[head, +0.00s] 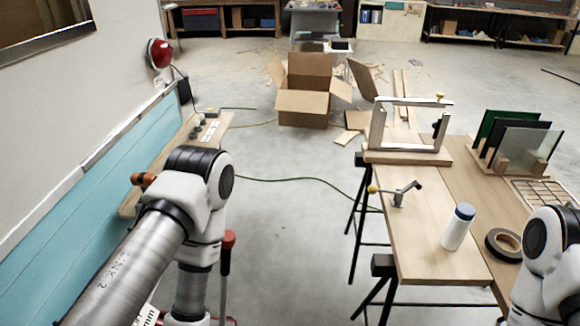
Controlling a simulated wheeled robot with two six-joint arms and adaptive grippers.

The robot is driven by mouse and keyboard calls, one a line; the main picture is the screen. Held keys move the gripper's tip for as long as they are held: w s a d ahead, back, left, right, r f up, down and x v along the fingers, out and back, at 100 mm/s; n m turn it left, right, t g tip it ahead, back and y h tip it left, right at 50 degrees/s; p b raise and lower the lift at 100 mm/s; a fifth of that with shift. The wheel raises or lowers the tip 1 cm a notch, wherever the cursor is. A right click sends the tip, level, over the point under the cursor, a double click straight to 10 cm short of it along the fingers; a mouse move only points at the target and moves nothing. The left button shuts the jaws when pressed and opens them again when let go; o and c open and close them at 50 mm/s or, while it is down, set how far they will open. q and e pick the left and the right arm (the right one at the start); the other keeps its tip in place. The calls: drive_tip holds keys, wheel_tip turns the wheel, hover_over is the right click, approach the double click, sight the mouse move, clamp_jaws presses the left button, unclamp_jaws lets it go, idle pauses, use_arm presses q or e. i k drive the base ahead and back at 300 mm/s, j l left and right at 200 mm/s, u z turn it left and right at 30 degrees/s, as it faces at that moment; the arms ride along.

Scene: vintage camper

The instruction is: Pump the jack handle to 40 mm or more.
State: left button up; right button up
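The rod runs down to the bottom edge, where only a trace of red shows; the jack body is hidden or cut off. My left arm comes in from the left, bends beside the teal wall and reaches down next to the rod. Its gripper is not visible. My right arm shows at the lower right corner, with its gripper out of view. No height reading is visible.
A wooden workbench (430,235) on black trestles stands at right, holding a white bottle (457,227), a tape roll (504,245), a metal frame (412,127) and upright panels (527,148). An open cardboard box (302,88) lies behind. The floor (290,240) between arm and bench is clear except for a hose.

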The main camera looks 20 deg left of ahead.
sight(226, 254)
drive_tip(key=u, duration=1.15)
